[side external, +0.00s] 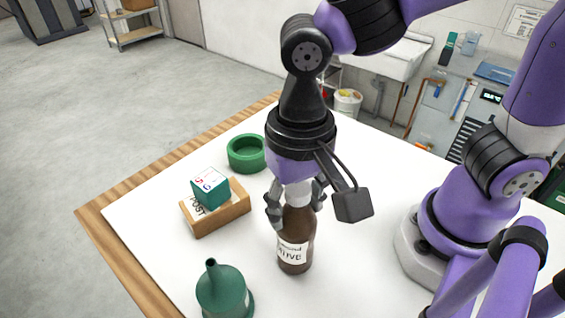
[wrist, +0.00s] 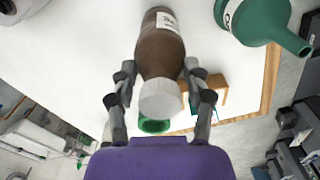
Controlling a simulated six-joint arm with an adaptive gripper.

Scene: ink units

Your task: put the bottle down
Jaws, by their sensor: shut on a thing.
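A brown bottle (side external: 296,240) with a white label and a white cap stands upright near the middle of the white table top. Its base looks to be at or very close to the surface; I cannot tell if it touches. My gripper (side external: 296,198) comes down from above and is shut on the bottle's upper part, one finger on each side. In the wrist view the bottle (wrist: 160,52) lies between the fingers of my gripper (wrist: 160,110), its white cap towards the palm.
A green ring (side external: 246,153) lies behind. The white table top (side external: 150,215) has a wooden edge and bare patches around the bottle.

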